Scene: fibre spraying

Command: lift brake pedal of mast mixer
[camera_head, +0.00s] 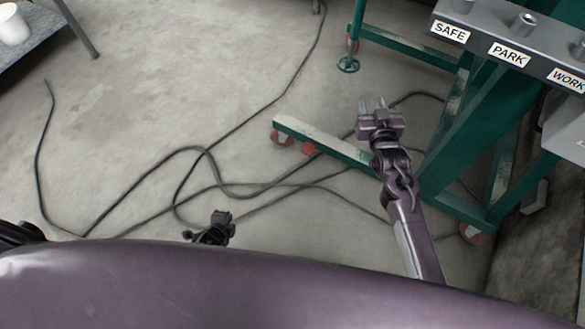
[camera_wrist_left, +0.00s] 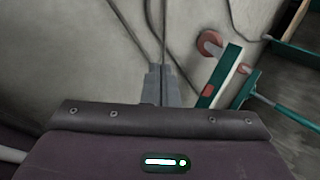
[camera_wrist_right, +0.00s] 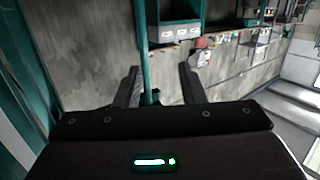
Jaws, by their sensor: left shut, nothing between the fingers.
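The mast mixer's green frame (camera_head: 340,148) stands on the floor at the right of the head view, with a low leg reaching left. Red parts (camera_head: 308,148) show by its red wheel (camera_head: 281,138); I cannot tell which is the brake pedal. The left wrist view shows the green leg (camera_wrist_left: 228,62), a red wheel (camera_wrist_left: 210,43) and a small red part (camera_wrist_left: 243,69), right of my fingers. My left gripper (camera_head: 216,228) is shut and empty, low and left of the leg. My right gripper (camera_head: 372,103) is open and empty, appearing over the frame; its fingers (camera_wrist_right: 158,88) are spread.
Black cables (camera_head: 205,150) loop across the floor. A grey panel (camera_head: 500,45) labelled SAFE, PARK and WORK is at the upper right. A table with a white cup (camera_head: 13,25) stands at the upper left.

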